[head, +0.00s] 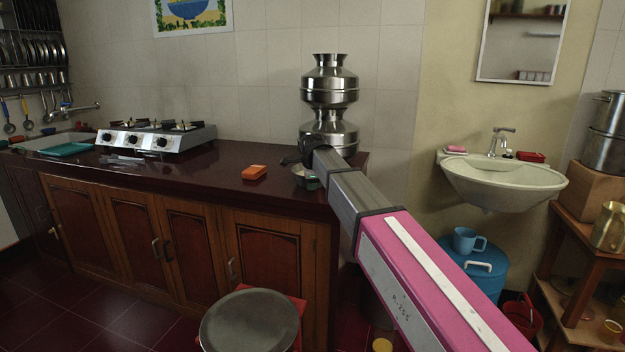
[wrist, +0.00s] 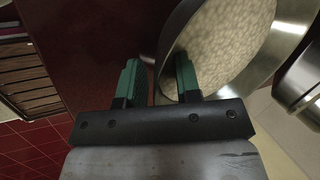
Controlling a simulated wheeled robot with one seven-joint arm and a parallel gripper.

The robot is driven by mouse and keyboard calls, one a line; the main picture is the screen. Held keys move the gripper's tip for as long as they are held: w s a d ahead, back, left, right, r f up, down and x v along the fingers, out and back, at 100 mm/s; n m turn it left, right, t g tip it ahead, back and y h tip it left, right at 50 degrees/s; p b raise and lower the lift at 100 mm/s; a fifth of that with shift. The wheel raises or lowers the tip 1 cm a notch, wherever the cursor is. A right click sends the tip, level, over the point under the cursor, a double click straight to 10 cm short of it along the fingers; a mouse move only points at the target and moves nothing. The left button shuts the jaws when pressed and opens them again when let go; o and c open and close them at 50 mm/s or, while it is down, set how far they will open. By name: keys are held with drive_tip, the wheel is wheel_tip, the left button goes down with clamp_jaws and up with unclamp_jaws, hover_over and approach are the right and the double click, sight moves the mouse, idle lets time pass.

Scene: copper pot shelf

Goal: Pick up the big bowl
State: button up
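A big metal bowl (wrist: 225,45) with a speckled pale inside fills the upper right of the wrist view. In the head view only a little of the bowl (head: 298,170) shows at the counter's right end, mostly hidden behind my arm. My gripper (wrist: 156,62) has two green fingers set apart, with the bowl's near wall between them. The left finger is outside the bowl and the right finger is at its inside. I see a gap between the left finger and the wall. In the head view my gripper (head: 309,172) is largely hidden by the arm.
Stacked steel pots (head: 330,92) stand close behind the bowl on the dark red counter (head: 215,165). An orange block (head: 254,172) lies to the left, and a gas stove (head: 158,137) farther left. The counter between them is clear. A stool (head: 250,322) stands in front.

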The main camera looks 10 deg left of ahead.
clamp_jaws()
drive_tip(key=shift+r, duration=0.1)
